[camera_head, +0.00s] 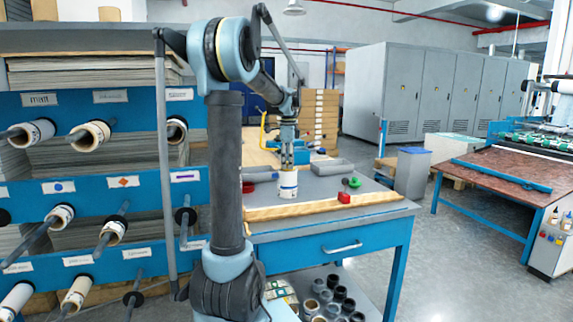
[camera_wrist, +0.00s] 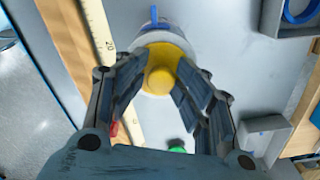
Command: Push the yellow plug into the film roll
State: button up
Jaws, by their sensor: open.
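The film roll (camera_head: 288,186) is a pale upright cylinder standing on the workbench, directly below my gripper (camera_head: 287,165). In the wrist view the yellow plug (camera_wrist: 161,70) is a round cap with a raised knob, seen from above at the roll's upper end. The roll's pale rim (camera_wrist: 152,37) shows behind it. I cannot tell how deep the plug sits. My gripper (camera_wrist: 160,80) is open, with one finger on each side of the plug's knob. I cannot tell whether the fingers touch the plug.
A red block (camera_head: 343,197) and a green piece (camera_head: 354,183) lie right of the roll. A wooden ruler (camera_wrist: 98,32) runs along the bench edge. Grey trays (camera_head: 326,168) stand at the back. A rack of rolls (camera_head: 90,135) stands at left.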

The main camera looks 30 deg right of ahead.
notch_tip(320, 180, up, 12)
dwell(0.6)
jog(key=s+a+f+n, duration=0.2)
jog(key=a+f+n, duration=0.15)
jog(key=a, duration=0.55)
jog(key=s+a+f+n+t, duration=0.1)
jog(key=s+a+f+n, duration=0.3)
jog(key=a, duration=0.5)
jog(key=s+a+f+n, duration=0.1)
jog(key=a+f+n, duration=0.2)
jog(key=a+n, duration=0.35)
jog(key=s+a+f+n, duration=0.5)
jog(key=s+a+f, duration=0.3)
jog(key=f, duration=0.2)
jog(key=s+a+f+n+t, duration=0.1)
jog(key=s+a+f+n, duration=0.5)
jog(key=s+a+f, duration=0.2)
notch_tip(320, 180, down, 2)
jog(key=shift+f, duration=0.15)
jog(key=shift+s, duration=0.1)
